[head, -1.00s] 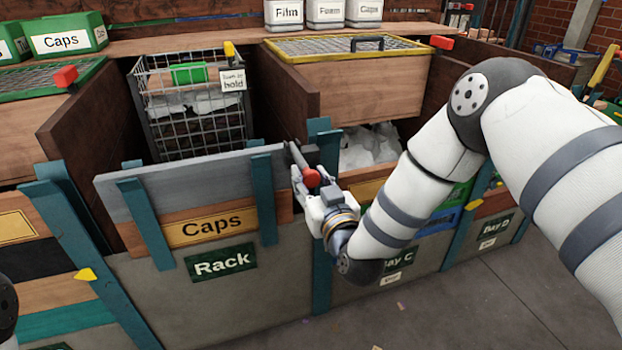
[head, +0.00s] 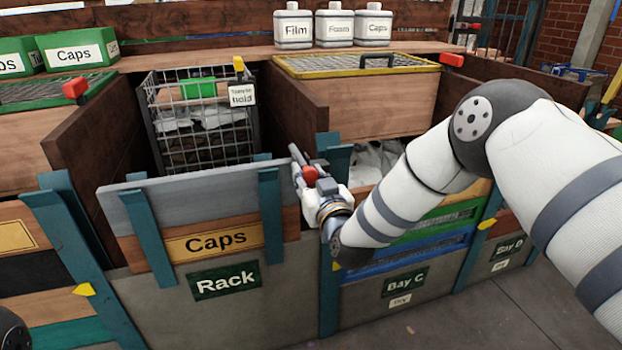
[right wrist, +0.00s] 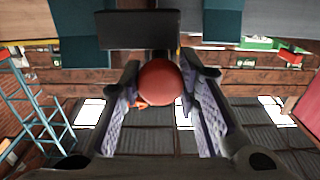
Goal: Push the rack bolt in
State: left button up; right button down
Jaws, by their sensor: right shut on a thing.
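The rack bay has a grey top board (head: 200,190), an orange "Caps" plank (head: 212,241) and a green "Rack" sign (head: 224,281). The bolt's red knob (head: 310,174) is at the right end of the boards, by a teal post (head: 329,290). My right gripper (head: 306,176) is shut on the knob. In the right wrist view the red knob (right wrist: 160,82) sits between the two fingers, with a dark block (right wrist: 137,29) beyond it. The fingers partly hide the bolt's bar, so I cannot tell how far in it sits. My left gripper is not in view.
A wire cage (head: 205,125) with a "hold" tag stands inside the rack bay. To its right is a bin with a yellow-rimmed mesh lid (head: 350,66). Bay C (head: 404,284) is below my right arm. Clear floor (head: 480,315) lies at the lower right.

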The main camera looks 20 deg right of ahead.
jog(key=c, duration=1.4)
grip_release()
jog(key=shift+w, duration=0.1)
jog(key=shift+o, duration=1.1)
jog(key=shift+w+f, duration=0.1)
jog(key=shift+w, duration=0.05)
jog(key=s, duration=1.2)
jog(key=shift+d, duration=0.2)
